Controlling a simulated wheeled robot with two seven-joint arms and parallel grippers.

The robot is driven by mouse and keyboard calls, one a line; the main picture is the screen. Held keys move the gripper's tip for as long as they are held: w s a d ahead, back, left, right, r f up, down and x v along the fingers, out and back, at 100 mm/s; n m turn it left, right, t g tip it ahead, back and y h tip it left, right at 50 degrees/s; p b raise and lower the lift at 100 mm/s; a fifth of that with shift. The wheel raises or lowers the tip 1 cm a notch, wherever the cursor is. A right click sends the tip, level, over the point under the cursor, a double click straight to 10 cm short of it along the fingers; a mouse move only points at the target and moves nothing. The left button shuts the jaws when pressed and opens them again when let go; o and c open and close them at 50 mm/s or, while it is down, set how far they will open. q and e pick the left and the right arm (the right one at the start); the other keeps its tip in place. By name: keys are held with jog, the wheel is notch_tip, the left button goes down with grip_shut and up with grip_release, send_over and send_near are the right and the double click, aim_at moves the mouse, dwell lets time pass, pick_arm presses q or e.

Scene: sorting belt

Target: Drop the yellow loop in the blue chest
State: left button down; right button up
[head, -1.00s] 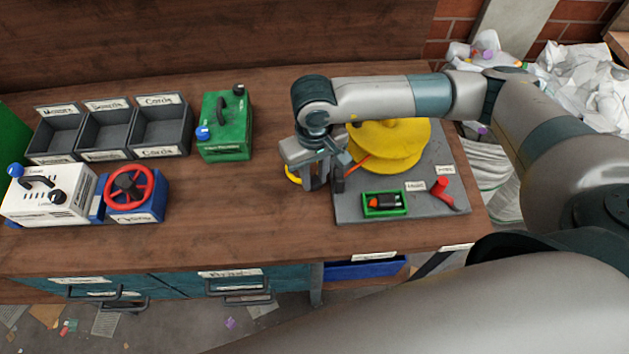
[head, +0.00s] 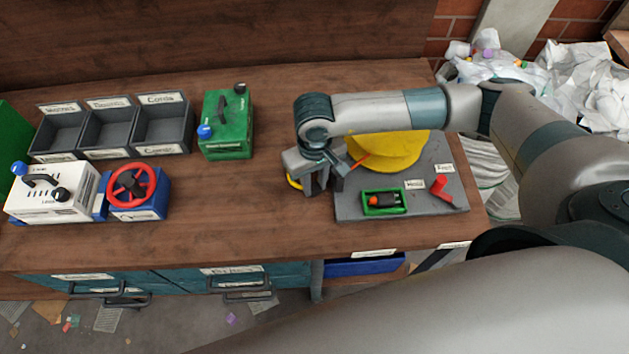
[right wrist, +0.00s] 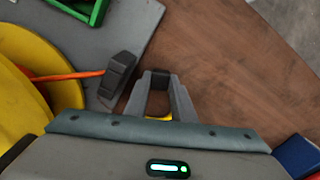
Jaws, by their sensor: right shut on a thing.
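My right gripper (head: 314,188) is over the bench, just left of the grey board. Its fingers are shut on the yellow loop (head: 293,182), of which only a small piece shows at the left of the fingers. In the right wrist view a yellow sliver (right wrist: 158,117) shows between the fingers (right wrist: 159,80); the rest is hidden. A blue open box (head: 363,268) is below the bench's front edge and looks like the chest; its inside is mostly hidden. My left gripper is out of view.
A yellow reel (head: 400,152) with an orange cord stands right of the gripper on the grey board (head: 345,207). A green tray (head: 369,209) and a red piece (head: 441,189) are in front. Grey bins (head: 110,153), a green box (head: 226,125) and a red-wheeled blue box (head: 158,199) are left.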

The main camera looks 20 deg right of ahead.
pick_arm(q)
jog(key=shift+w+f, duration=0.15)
pick_arm(e)
jog(key=shift+f, duration=0.1)
jog(key=o, duration=1)
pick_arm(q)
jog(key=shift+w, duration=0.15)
pick_arm(e)
jog(key=shift+r, duration=0.35)
notch_tip(320, 180, up, 4)
jog(key=shift+f+b, duration=0.2)
jog(key=shift+b, duration=0.55)
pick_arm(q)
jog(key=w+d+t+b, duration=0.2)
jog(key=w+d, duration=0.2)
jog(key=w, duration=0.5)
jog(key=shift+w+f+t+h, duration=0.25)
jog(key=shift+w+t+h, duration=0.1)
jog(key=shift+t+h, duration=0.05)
pick_arm(e)
jog(key=shift+r, duration=4.05)
